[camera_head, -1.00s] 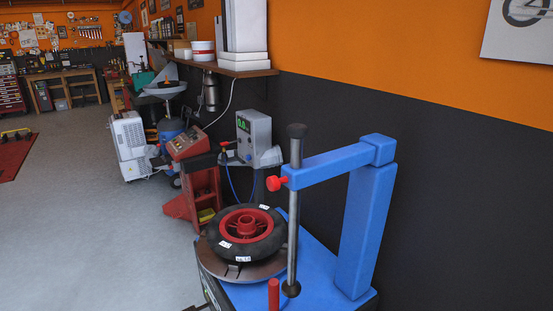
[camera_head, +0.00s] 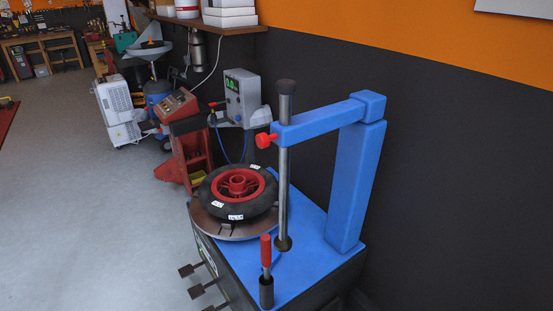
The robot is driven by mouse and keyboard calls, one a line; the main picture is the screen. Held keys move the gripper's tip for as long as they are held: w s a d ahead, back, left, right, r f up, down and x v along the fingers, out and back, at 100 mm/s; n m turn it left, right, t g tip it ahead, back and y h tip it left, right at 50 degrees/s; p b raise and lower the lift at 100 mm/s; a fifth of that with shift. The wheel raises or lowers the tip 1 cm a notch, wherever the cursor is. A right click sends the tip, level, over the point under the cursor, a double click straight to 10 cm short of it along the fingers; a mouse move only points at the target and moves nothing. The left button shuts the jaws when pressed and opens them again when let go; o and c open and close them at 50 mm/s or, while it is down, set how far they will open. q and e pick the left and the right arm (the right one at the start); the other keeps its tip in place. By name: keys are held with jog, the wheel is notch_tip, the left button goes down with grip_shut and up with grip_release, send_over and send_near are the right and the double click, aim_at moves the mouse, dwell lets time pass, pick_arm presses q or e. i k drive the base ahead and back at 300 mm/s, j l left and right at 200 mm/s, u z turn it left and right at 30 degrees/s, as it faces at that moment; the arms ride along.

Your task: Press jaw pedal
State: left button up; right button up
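Several dark pedals (camera_head: 201,290) stick out from the lower left side of the blue tire changer (camera_head: 318,257). Which of them is the jaw pedal I cannot tell, and the lowest is cut by the frame's bottom edge. A black tire with a red rim (camera_head: 238,190) lies flat on the machine's round turntable (camera_head: 226,230). A vertical grey post (camera_head: 284,180) hangs from the blue arm beside the tire. Neither of my grippers shows.
A red-handled tool (camera_head: 266,262) stands upright at the machine's front corner. A red machine (camera_head: 188,140) and a grey display box (camera_head: 242,98) stand behind it. The floor (camera_head: 90,220) to the left is clear. A dark wall (camera_head: 460,190) runs along the right.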

aim_at(188, 271)
jog(key=i+j, duration=0.25)
jog(key=j, duration=0.15)
jog(key=i+j, duration=0.25)
jog(key=j, duration=0.15)
jog(key=i+j, duration=0.5)
jog(key=j, duration=0.25)
jog(key=i+j, duration=0.25)
jog(key=j, duration=0.15)
jog(key=i+j+z, duration=0.1)
jog(key=i+j, duration=0.15)
jog(key=j, duration=0.15)
jog(key=i+j, duration=0.2)
jog(key=j, duration=0.2)
